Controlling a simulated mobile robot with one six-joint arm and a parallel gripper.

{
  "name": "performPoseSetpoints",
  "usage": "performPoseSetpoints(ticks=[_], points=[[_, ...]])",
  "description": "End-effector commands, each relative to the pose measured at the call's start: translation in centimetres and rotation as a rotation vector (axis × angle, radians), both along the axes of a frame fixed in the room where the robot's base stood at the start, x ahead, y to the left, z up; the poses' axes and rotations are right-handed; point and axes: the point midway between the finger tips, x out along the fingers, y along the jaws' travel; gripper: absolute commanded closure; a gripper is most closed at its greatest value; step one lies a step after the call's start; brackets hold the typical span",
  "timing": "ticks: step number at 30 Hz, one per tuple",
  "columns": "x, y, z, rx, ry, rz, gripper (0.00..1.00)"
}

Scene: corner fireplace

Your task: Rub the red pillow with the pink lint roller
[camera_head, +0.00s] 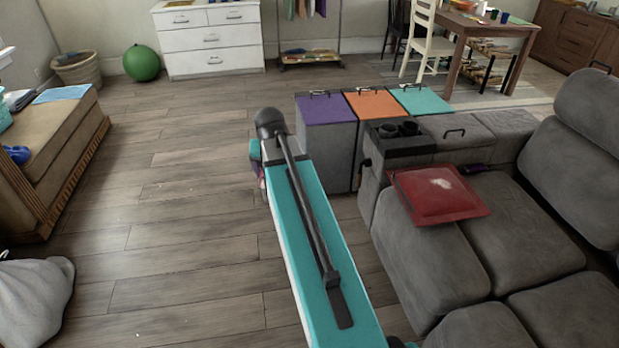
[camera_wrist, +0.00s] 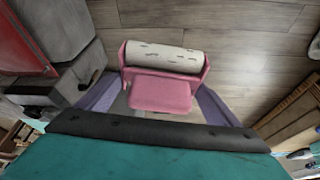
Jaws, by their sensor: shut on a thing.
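The red pillow (camera_head: 420,205) lies on the grey sofa's near-left seat, with a pale whitish patch on its top. In the wrist view a red edge of it (camera_wrist: 18,48) shows at the upper left. My gripper (camera_wrist: 158,98) is shut on the pink lint roller (camera_wrist: 160,92), whose pale cylinder with dark specks faces away from the palm. In the head view my arm hides most of the gripper, which hangs over the floor left of the pillow, apart from it.
The grey sofa (camera_head: 520,225) fills the right side. Storage boxes with purple, orange and teal lids (camera_head: 325,110) and a console with cup holders (camera_head: 402,146) stand between my arm and the back. Wooden floor (camera_head: 165,230) is clear on the left. A green ball (camera_head: 142,63) lies far off.

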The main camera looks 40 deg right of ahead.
Motion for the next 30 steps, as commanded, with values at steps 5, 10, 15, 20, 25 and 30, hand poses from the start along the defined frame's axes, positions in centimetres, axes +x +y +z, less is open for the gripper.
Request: performPoseSetpoints(ticks=[5, 10, 15, 20, 25, 30], points=[[2.7, 6.0, 2.6, -0.001, -0.006, 0.147, 0.32], [4.5, 11.7, 5.0, -0.002, -0.010, 0.282, 0.32], [5.7, 17.6, 7.3, -0.004, -0.014, 0.418, 0.32], [6.2, 22.8, 9.4, -0.005, -0.018, 0.541, 0.32], [6.2, 26.5, 10.9, -0.008, -0.022, 0.629, 0.32], [6.1, 27.9, 11.4, -0.008, -0.022, 0.663, 0.32]])
